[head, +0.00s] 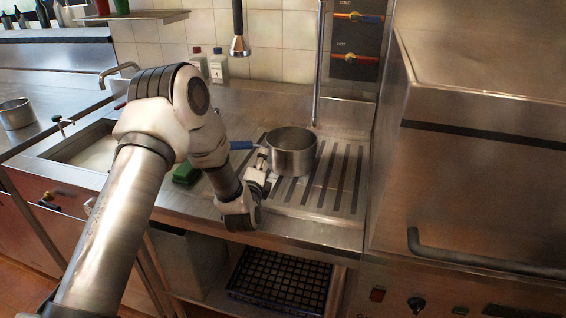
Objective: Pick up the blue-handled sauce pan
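The sauce pan (292,158) is round, steel and empty-looking. It stands upright on the slotted steel drainboard in the middle of the head view. Its blue handle (242,145) points left, and part of it is hidden behind my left arm and gripper. My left gripper (263,157) is at the pan's left side, by the inner end of the handle. Its fingers are small and partly hidden, so I cannot tell whether they are open or touching the handle. My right gripper is not in view.
A green sponge (186,173) lies left of my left wrist, by the sink (90,150). A spray head (239,46) hangs above the counter. Two bottles (218,66) stand at the tiled wall. A large steel appliance (475,150) bounds the right. The drainboard (340,190) is clear right of the pan.

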